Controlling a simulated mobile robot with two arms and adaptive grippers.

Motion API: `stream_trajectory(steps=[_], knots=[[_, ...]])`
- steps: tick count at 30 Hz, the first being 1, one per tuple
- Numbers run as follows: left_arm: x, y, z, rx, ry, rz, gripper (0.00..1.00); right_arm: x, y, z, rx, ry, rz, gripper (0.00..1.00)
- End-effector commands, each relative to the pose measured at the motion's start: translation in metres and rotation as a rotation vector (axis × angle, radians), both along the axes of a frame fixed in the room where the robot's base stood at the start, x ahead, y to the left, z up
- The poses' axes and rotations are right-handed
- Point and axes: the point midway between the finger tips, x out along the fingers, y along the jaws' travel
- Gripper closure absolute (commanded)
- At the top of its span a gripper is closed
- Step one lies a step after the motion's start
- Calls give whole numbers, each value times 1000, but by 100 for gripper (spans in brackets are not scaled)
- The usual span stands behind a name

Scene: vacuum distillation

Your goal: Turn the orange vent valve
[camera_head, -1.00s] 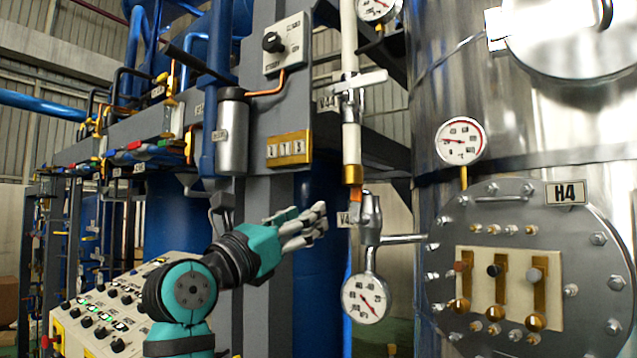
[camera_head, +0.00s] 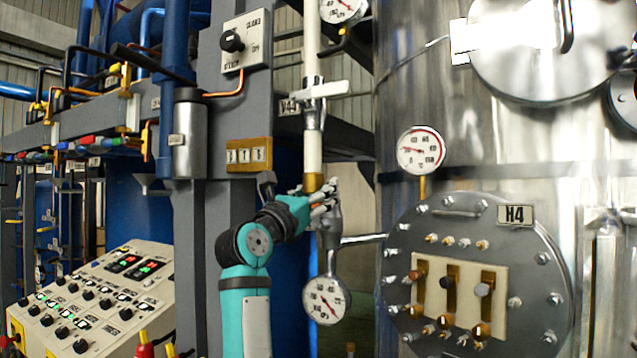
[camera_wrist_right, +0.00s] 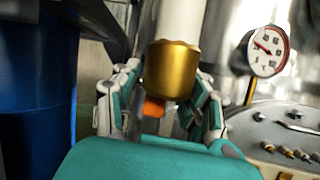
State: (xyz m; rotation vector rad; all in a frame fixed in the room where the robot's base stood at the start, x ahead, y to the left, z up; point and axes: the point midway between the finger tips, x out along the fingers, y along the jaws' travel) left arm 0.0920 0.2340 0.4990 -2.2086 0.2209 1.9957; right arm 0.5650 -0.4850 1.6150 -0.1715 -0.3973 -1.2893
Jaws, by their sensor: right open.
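The orange vent valve (camera_wrist_right: 154,107) shows in the right wrist view as a small orange piece just under a brass collar (camera_wrist_right: 171,70) on a white vertical pipe. My right gripper (camera_wrist_right: 160,105) is open, with its fingers on both sides of the valve and the collar's lower part. I cannot tell whether they touch it. In the head view my right gripper (camera_head: 322,203) is at the pipe just below the brass collar (camera_head: 313,182), and its fingers hide the orange valve. My left gripper is not in view.
A round gauge (camera_head: 326,300) hangs below the valve on a metal fitting. The steel vessel with the H4 plate (camera_head: 515,215) stands close on the right. A grey column (camera_head: 240,110) with a yellow label plate is on the left, and a control panel (camera_head: 95,305) at lower left.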

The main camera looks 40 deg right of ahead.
Motion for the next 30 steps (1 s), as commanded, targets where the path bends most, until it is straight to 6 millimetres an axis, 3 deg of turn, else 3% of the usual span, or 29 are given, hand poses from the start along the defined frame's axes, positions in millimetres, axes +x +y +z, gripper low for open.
stream_trajectory(steps=[10,20,30], knots=[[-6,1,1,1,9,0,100,1,-3,1,0,0,0,57],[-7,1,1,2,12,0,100,1,-3,1,0,1,0,100],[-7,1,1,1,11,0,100,1,-3,1,0,1,0,100]])
